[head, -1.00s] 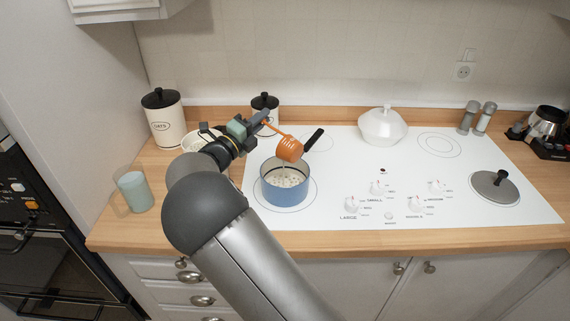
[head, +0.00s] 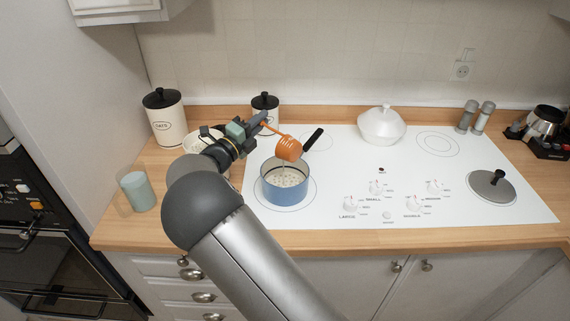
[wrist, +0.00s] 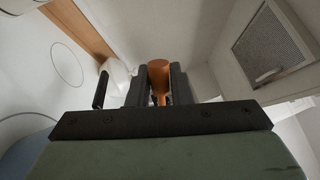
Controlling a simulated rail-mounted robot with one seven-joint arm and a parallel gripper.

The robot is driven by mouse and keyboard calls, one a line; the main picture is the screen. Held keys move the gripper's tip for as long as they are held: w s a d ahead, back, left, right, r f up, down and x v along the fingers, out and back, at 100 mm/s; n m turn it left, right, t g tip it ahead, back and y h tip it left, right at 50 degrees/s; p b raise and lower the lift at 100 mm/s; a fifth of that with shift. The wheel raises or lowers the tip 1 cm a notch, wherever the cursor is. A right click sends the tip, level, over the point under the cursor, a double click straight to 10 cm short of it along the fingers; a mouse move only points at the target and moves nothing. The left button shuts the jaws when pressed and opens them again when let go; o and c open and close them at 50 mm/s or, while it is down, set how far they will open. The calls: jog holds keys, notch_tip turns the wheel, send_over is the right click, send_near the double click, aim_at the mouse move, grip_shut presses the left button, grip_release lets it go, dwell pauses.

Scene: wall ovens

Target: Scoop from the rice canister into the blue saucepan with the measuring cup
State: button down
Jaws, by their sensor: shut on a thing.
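My gripper (head: 262,124) is shut on the handle of the orange measuring cup (head: 288,149). The cup is tipped over the blue saucepan (head: 287,194), just above its rim. The saucepan stands on the front left burner with its black handle toward the back right. White grains lie inside it. In the wrist view the orange cup (wrist: 158,72) shows between the two dark fingers. The rice canister cannot be told for sure; a whitish open container (head: 192,142) stands behind my arm, mostly hidden by it.
An oats canister (head: 165,125) and another black-lidded canister (head: 265,108) stand at the back left. A light blue cup (head: 138,191) is at the left counter edge. A white lidded dish (head: 382,126), shakers (head: 474,117) and a grey lid (head: 494,187) are to the right.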

jog(key=shift+w+a+f+n+y+p, duration=0.25)
jog(key=shift+n+p, duration=0.25)
jog(key=shift+p, duration=0.3)
jog(key=shift+w+a+f+n+y+p, duration=0.15)
jog(key=shift+f+n+p, duration=0.15)
jog(key=shift+n+p, duration=0.35)
dwell(0.5)
jog(key=shift+w+a+n+t+p, duration=0.15)
jog(key=shift+n+p, duration=0.25)
jog(key=shift+p, duration=0.5)
jog(key=shift+w+a+n+t+p, duration=0.1)
jog(key=shift+a+n+t+p, duration=0.2)
jog(key=shift+p, duration=0.55)
